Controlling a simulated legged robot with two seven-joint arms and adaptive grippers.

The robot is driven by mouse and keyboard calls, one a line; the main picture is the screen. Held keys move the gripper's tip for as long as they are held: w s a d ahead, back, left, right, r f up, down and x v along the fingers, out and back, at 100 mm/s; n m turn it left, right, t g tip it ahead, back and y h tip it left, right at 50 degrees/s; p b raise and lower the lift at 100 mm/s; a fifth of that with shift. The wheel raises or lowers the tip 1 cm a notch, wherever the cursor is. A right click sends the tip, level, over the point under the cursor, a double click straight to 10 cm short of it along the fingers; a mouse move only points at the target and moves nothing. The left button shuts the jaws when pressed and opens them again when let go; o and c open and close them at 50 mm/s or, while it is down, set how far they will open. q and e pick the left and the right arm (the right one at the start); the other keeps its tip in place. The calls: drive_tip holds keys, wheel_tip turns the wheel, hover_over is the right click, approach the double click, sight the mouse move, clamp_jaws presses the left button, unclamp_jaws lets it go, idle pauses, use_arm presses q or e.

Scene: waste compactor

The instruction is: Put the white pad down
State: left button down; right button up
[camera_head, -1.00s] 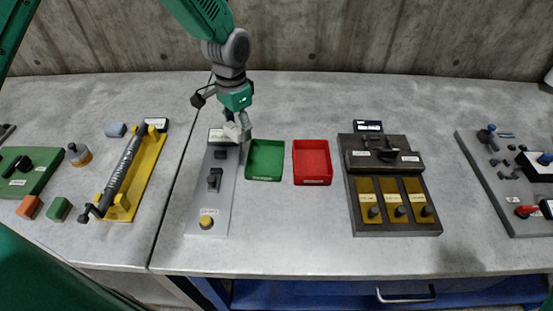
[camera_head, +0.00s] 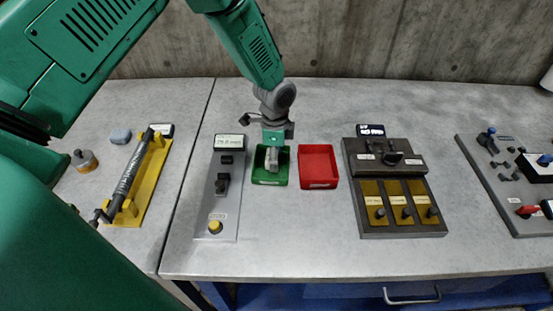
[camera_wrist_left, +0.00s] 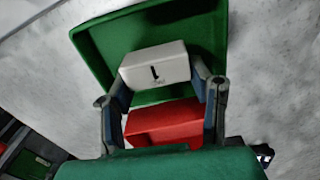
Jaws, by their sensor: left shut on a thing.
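My left gripper (camera_head: 272,158) reaches down into the green tray (camera_head: 285,176). In the left wrist view my left gripper (camera_wrist_left: 163,88) is shut on the white pad (camera_wrist_left: 150,64), which has a small dark mark on its face. The pad is inside the outline of the green tray (camera_wrist_left: 100,68); I cannot tell if it touches the floor. A red block-like shape (camera_wrist_left: 164,122) shows between the fingers, nearer the camera; whether it is part of the pad is unclear. My right gripper is not in view.
An empty red tray (camera_head: 318,166) stands right of the green one. A grey switch panel (camera_head: 220,188) stands close on the left. A dark panel with brass plates (camera_head: 395,190) is further right. The bench in front of the trays is clear.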

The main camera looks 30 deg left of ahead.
use_arm(q)
drive_tip(key=shift+f, duration=0.8)
drive_tip(key=shift+d+r, duration=0.1)
drive_tip(key=shift+d, duration=0.1)
drive_tip(key=c, duration=0.8)
unclamp_jaws()
drive_tip(key=shift+o, duration=0.2)
wheel_tip(320, 180, up, 12)
drive_tip(key=b, duration=0.1)
